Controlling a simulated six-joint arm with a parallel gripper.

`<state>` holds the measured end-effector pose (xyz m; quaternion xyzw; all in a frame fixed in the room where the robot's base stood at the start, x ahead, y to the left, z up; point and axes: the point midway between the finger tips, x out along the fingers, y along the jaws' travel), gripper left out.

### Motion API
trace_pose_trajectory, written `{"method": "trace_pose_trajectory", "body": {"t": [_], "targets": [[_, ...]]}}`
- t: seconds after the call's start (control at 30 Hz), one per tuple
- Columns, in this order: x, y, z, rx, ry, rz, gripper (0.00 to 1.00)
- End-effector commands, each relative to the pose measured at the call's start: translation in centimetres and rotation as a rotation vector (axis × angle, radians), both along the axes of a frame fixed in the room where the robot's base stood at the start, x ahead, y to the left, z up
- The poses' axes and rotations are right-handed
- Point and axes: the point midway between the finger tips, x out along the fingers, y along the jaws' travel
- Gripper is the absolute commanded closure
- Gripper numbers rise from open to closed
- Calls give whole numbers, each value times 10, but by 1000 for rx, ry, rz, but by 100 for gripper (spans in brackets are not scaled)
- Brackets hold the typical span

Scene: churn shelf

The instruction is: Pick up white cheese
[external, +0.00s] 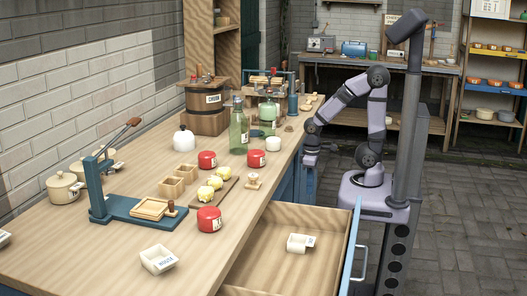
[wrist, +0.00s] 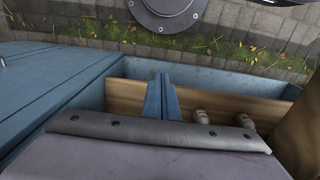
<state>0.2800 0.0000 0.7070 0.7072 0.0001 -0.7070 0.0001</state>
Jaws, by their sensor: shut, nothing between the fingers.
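A small white round piece (external: 273,143), which looks like the white cheese, stands on the wooden counter near its right edge, just right of a red round one (external: 256,159). My gripper (external: 309,162) hangs past the counter's right edge, to the right of the white piece and apart from it. It is shut and holds nothing. The wrist view faces blue and wooden panels and the paved ground; the white piece does not show there.
A green bottle (external: 238,131) stands left of the white piece. Red rounds (external: 209,219), yellow pieces on a board (external: 227,188) and a blue press (external: 140,208) are nearer. An open drawer (external: 335,226) with a white dish (external: 300,243) sticks out below.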

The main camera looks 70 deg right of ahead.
Motion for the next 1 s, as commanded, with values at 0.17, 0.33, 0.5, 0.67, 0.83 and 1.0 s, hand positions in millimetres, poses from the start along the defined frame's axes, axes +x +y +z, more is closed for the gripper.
{"method": "trace_pose_trajectory", "body": {"t": [0.17, 0.33, 0.5, 0.67, 0.83, 1.0], "targets": [[0, 0, 0, 0, 0, 0, 69], [0, 0, 0, 0, 0, 0, 34], [0, 0, 0, 0, 0, 0, 34], [-1, 0, 2, -4, 6, 11, 34], [-8, 1, 19, -42, 52, 110, 34], [-20, -2, 53, -140, 155, 337, 34]]}}
